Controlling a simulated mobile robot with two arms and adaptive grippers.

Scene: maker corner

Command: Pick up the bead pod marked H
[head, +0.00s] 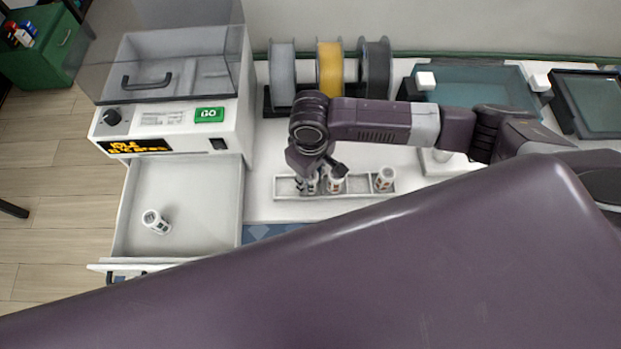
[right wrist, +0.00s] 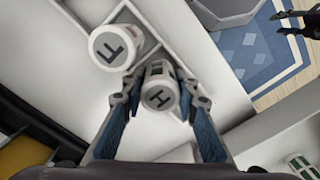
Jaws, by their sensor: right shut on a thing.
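The white bead pod marked H (right wrist: 158,96) is between the two fingers of my right gripper (right wrist: 158,108), which is shut on it. In the head view the right gripper (head: 320,175) is low over a narrow grey tray (head: 360,189), and its fingers partly hide the held pod (head: 312,184). I cannot tell whether the pod still touches the tray. A third pod (head: 385,179) stands at the tray's right end. A dark jointed part at the wrist view's top right may be my left gripper (right wrist: 295,20); its state is unclear.
Another pod (head: 155,221) lies tipped in the open drawer (head: 190,190) under the white machine (head: 180,125). Several spools (head: 329,68) stand behind the tray. A blue patterned mat (right wrist: 262,48) lies in front.

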